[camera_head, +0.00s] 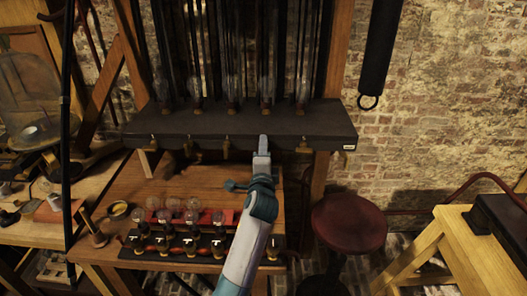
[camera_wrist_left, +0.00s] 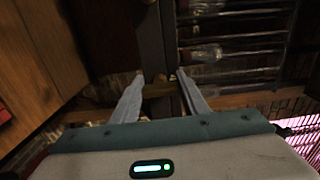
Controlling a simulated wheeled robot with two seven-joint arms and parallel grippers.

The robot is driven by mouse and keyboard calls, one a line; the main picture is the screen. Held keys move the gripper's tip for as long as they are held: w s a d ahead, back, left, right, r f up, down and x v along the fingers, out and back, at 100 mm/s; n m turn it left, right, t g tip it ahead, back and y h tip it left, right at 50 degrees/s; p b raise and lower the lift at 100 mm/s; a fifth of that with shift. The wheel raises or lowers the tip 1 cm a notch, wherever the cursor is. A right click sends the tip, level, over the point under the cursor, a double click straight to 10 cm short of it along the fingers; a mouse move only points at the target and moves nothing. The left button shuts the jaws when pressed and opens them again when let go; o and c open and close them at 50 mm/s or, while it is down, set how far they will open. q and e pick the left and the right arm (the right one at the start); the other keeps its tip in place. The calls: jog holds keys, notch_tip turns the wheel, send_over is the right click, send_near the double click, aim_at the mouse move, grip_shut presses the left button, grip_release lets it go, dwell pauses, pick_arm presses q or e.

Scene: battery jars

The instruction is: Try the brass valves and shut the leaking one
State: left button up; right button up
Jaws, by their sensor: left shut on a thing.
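Several small brass valves hang along the front edge of a dark shelf (camera_head: 180,127) under upright glass tubes. I see a far-left valve (camera_head: 152,140), one beside it (camera_head: 187,148), a middle valve (camera_head: 226,147) and a far-right valve (camera_head: 303,146). My left gripper (camera_head: 263,143) reaches up to the shelf edge between the middle and far-right valves. In the left wrist view its fingers (camera_wrist_left: 160,80) are on either side of a brass valve (camera_wrist_left: 159,89) and shut on it. The head view hides this valve behind the gripper. I cannot tell which valve leaks.
Below the shelf, a wooden bench (camera_head: 125,190) holds a rack of glass bulbs (camera_head: 190,225) close to my left arm. A red round stool (camera_head: 349,222) stands to the right. A dark hanging cylinder (camera_head: 381,45) is at the upper right, before the brick wall.

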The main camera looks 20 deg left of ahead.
pick_arm(q)
jog(key=shift+f, duration=0.1)
jog(key=o, duration=1.1)
jog(key=shift+c, duration=0.2)
jog(key=b+v, duration=0.4)
jog(key=v, duration=1.3)
jog(key=shift+s, duration=0.25)
